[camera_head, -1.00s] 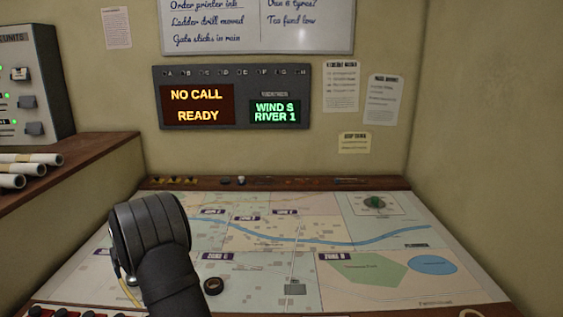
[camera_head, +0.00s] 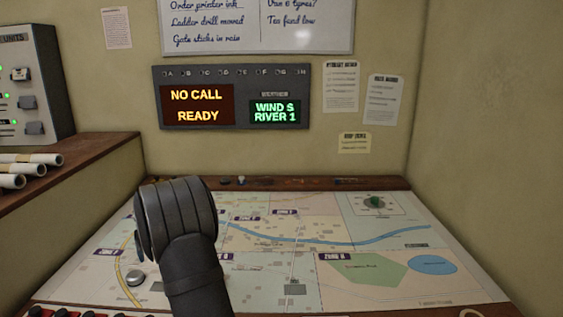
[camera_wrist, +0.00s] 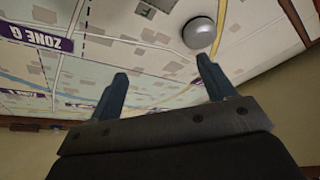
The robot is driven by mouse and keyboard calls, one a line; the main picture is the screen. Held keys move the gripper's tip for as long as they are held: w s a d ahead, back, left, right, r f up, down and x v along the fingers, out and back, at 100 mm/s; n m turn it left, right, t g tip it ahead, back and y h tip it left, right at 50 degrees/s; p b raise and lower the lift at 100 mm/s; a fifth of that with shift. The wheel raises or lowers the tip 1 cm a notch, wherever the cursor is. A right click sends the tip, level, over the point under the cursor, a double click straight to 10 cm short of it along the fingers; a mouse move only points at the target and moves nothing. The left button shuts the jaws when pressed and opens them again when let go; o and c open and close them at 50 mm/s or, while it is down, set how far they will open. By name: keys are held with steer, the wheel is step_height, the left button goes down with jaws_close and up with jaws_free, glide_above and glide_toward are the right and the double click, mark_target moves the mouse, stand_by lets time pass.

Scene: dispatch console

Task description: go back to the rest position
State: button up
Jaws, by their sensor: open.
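My gripper (camera_wrist: 163,80) shows in the wrist view with its two blue-grey fingers apart and nothing between them. Beyond the fingers lies the map table. In the head view my dark arm rises from the bottom edge over the left part of the map (camera_head: 300,240), and its bulky end hides the map behind it. A grey domed knob (camera_head: 136,278) sits on the map left of my arm. A grey dome also shows in the wrist view (camera_wrist: 199,33), beyond the right finger and apart from it.
A display board (camera_head: 232,97) on the back wall reads NO CALL, READY. A wooden ledge (camera_head: 75,175) with paper rolls (camera_head: 28,168) and a grey units box (camera_head: 35,85) stand at left. Space above the map's right side is clear.

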steer(key=w+d+m+h, duration=0.1)
steer(key=w+d+m, duration=0.15)
steer(key=d, duration=0.85)
steer(key=w+d+r+m+t+h, duration=0.1)
steer(key=d+m, duration=0.3)
steer(key=d, duration=0.7)
steer(key=w+d+m+h, duration=0.1)
steer(key=d+m, duration=0.2)
steer(key=d, duration=0.8)
steer(key=s+d+m+h, duration=0.1)
steer(key=s+d+m, duration=0.2)
steer(key=d, duration=0.6)
steer(key=s+d+m+g+h, duration=0.1)
steer(key=s+d+m, duration=0.2)
steer(key=d, duration=0.7)
steer(key=s+d+m+h, duration=0.1)
steer(key=s+d+m, duration=0.2)
steer(key=d, duration=0.6)
steer(key=shift+s+d+m+g+h, duration=0.35)
steer(key=shift+d+m+g+h, duration=0.05)
steer(key=shift+m, duration=0.55)
steer(key=w+a+n+t+y, duration=0.1)
steer(key=w+a+n, duration=0.2)
steer(key=a, duration=0.6)
steer(key=w+a+n+y, duration=0.1)
steer(key=w+a+n, duration=0.3)
steer(key=a, duration=0.6)
steer(key=shift+w+t, duration=0.4)
steer(key=shift+w, duration=0.3)
